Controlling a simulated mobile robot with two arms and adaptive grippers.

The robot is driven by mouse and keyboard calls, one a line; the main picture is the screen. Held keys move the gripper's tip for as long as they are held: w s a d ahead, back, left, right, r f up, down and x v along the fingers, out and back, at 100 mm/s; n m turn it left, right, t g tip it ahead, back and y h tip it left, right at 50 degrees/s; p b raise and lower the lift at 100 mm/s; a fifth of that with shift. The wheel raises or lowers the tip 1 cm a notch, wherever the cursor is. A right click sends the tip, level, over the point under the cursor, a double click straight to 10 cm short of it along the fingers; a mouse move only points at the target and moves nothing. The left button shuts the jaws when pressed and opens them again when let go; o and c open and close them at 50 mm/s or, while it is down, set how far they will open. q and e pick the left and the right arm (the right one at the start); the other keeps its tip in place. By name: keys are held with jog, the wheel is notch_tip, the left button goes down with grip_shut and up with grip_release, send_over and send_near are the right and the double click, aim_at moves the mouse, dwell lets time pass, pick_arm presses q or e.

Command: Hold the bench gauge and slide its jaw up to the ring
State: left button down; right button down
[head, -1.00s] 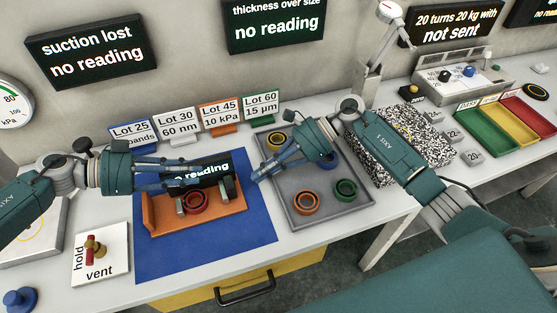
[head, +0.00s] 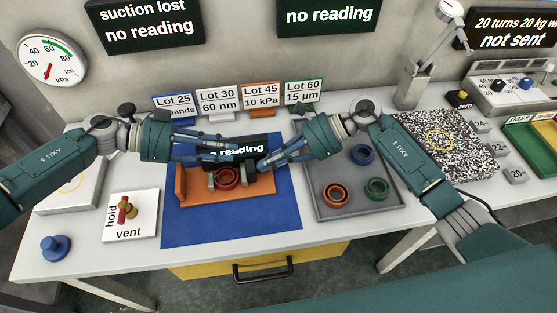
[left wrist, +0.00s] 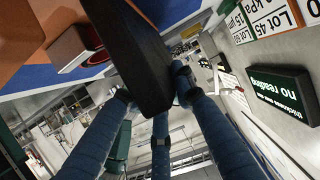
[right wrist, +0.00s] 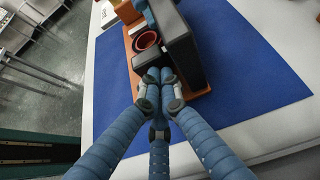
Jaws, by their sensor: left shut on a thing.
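The bench gauge has an orange base (head: 190,194), a black display block (head: 236,149) reading "no reading", and two grey jaws. A dark red ring (head: 227,177) sits between the jaws, with the right-hand jaw (head: 243,178) close beside it; I cannot tell if they touch. My left gripper (head: 230,156) is shut on the black display block, whose dark side fills the middle of the left wrist view (left wrist: 140,55). My right gripper (head: 264,164) is at the gauge's right end; its fingertips are together in the right wrist view (right wrist: 159,88), just before the jaw, with nothing visible between them.
The gauge stands on a blue mat (head: 190,228). A grey tray (head: 325,208) with several coloured rings lies to the right. A hold/vent valve plate (head: 145,228) is at left. Lot cards (head: 217,102) stand behind. The mat's front part is clear.

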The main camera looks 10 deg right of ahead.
jog(key=shift+a, duration=0.1)
jog(key=d, duration=0.5)
jog(key=shift+r, duration=0.25)
jog(key=v, duration=0.8)
jog(key=shift+v, duration=0.75)
jog(key=x, duration=0.4)
jog(key=r+x, duration=0.1)
jog(key=x, duration=0.7)
jog(key=shift+a+r, duration=0.15)
jog(key=shift+a, duration=1.05)
jog(key=shift+a, duration=0.1)
jog(key=shift+a, duration=0.6)
pick_arm(q)
jog(key=shift+d, duration=0.1)
